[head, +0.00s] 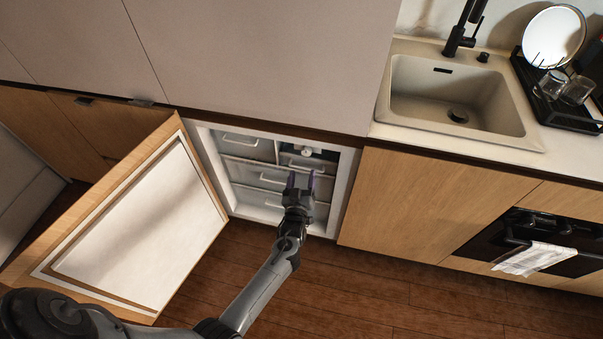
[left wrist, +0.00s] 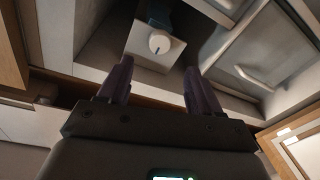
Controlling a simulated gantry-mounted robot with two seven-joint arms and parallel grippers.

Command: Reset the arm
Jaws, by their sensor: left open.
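My left gripper (head: 301,182) is open and empty in front of the open fridge compartment (head: 348,185). In the left wrist view its two dark fingers (left wrist: 157,88) are apart, with nothing between them. Beyond them a white dial (left wrist: 159,43) sits on a pale box inside the compartment; the dial also shows in the head view (head: 306,151). My left arm reaches in from the lower left of the head view. My right gripper is not in view.
The wood-fronted fridge door (head: 140,235) stands wide open on the left, beside my arm. Drawers with handles (head: 240,140) fill the compartment. A sink (head: 455,95), dish rack (head: 558,95) and oven with a towel (head: 535,258) are at right. The wooden floor (head: 370,300) is clear.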

